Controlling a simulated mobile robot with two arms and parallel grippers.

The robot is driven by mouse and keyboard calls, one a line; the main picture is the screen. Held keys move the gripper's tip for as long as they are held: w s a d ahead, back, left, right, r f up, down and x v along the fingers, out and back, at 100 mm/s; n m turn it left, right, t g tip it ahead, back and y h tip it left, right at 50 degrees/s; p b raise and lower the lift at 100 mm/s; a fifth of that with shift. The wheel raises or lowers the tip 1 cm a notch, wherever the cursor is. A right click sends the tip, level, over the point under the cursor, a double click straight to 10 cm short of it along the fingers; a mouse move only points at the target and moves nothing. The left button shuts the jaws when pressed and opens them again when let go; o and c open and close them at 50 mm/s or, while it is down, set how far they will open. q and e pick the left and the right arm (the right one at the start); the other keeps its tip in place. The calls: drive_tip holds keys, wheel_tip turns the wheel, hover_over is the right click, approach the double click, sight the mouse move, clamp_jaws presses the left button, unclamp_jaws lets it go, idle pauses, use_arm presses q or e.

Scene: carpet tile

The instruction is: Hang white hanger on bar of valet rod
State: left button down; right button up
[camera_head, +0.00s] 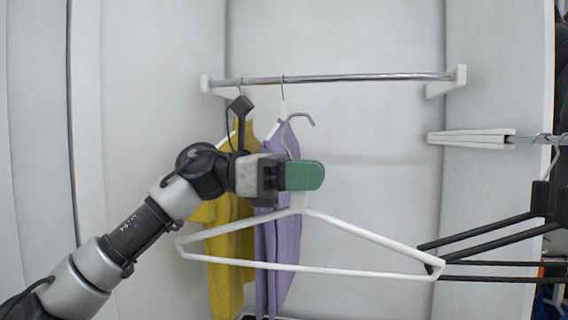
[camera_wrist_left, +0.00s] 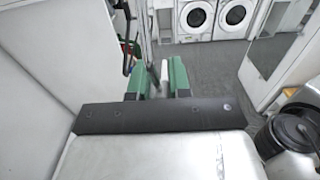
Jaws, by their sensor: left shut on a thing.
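The white hanger (camera_head: 368,236) is held in the air, its hook rising above my left gripper and its wide lower part spreading below. My left gripper (camera_head: 305,176), with green fingers, is shut on the hanger's neck. The left wrist view shows a white piece (camera_wrist_left: 164,70) of it between the green fingers (camera_wrist_left: 160,78). The hook is below the chrome bar (camera_head: 350,77) at the back in the head view, apart from it. A shorter white and chrome rod (camera_head: 470,136) is on the right. My right gripper is not in view.
A yellow garment (camera_head: 228,255) and a purple garment (camera_head: 285,235) hang from the left part of the chrome bar. Its right part is bare. Black hangers (camera_head: 490,225) hang at the right, where the white hanger's right end overlaps them in the picture.

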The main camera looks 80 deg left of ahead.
use_arm(q)
drive_tip(key=p+x, duration=0.1)
drive_tip(key=x, duration=0.1)
drive_tip(key=p+x, duration=0.4)
drive_tip(key=x, duration=0.1)
drive_tip(key=shift+w+r, duration=0.1)
drive_tip(key=shift+r, duration=0.15)
drive_tip(key=x, duration=0.2)
drive_tip(key=b+x, duration=0.1)
drive_tip(key=x, duration=0.5)
drive_tip(key=shift+f, duration=0.3)
drive_tip(key=f+p+x, duration=0.2)
drive_tip(key=p+x, duration=1.5)
drive_tip(key=x, duration=0.8)
drive_tip(key=shift+w+d+r, duration=0.1)
drive_tip(key=shift+w+d, duration=0.05)
drive_tip(key=shift+w, duration=0.05)
drive_tip(key=c, duration=1)
unclamp_jaws()
